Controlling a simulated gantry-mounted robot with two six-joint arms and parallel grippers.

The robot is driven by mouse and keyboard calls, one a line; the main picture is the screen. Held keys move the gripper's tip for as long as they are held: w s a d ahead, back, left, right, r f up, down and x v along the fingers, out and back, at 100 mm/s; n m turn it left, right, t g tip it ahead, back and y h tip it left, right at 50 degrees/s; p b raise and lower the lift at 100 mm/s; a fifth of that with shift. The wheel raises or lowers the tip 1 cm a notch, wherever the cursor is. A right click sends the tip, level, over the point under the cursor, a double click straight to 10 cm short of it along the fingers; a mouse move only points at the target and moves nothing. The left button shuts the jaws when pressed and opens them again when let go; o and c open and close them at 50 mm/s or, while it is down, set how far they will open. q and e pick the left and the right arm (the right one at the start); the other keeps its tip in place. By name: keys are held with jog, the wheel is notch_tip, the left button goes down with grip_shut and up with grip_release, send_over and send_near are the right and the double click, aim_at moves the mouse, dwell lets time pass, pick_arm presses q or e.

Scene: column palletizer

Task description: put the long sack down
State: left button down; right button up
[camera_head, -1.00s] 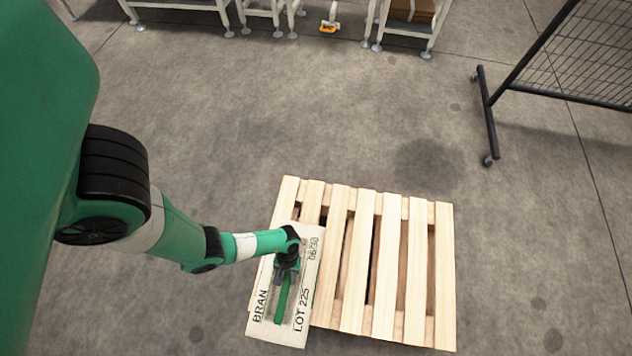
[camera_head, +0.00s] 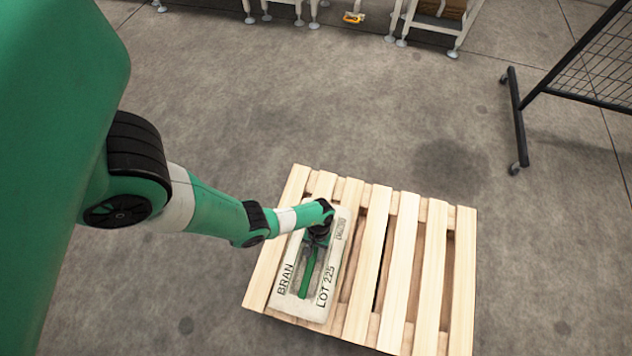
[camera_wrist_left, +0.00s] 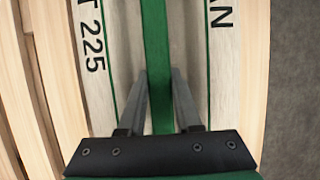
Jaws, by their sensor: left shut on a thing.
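The long sack (camera_head: 290,303) is pale with black lettering, "BRAN" and "LOT 225", and a green strip along its middle. It lies flat over the left part of the wooden pallet (camera_head: 404,270), lengthwise with the slats; I cannot tell whether it touches them. My left gripper (camera_head: 309,268) is over the sack's middle, shut on its green strip. In the left wrist view the two fingers (camera_wrist_left: 160,105) stand on either side of the green strip, with the sack (camera_wrist_left: 205,80) below. My right gripper is not in view.
The pallet's slats right of the sack are bare. A black mesh fence on a wheeled foot (camera_head: 516,125) stands at the upper right. White-legged tables (camera_head: 440,25) line the back, with a small yellow item (camera_head: 353,18) between them. Grey floor around the pallet is clear.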

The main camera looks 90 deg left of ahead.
aim_at(315, 252)
pick_arm(q)
jog(key=f, duration=0.1)
jog(key=f+b, duration=0.1)
jog(key=shift+w+a+f+b, duration=0.1)
jog(key=shift+w+f+b, duration=0.1)
jog(key=shift+f+b, duration=0.15)
jog(key=shift+s, duration=0.15)
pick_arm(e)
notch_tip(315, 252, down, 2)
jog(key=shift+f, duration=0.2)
pick_arm(q)
jog(key=shift+f, duration=0.15)
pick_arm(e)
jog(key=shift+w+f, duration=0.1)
pick_arm(q)
jog(key=c, duration=0.6)
grip_release()
jog(key=p+v, duration=1.1)
jog(key=shift+d+r, duration=0.2)
jog(key=shift+r, duration=0.05)
jog(key=shift+a+r+p, duration=0.3)
jog(key=shift+r+p, duration=0.1)
jog(key=shift+p, duration=0.15)
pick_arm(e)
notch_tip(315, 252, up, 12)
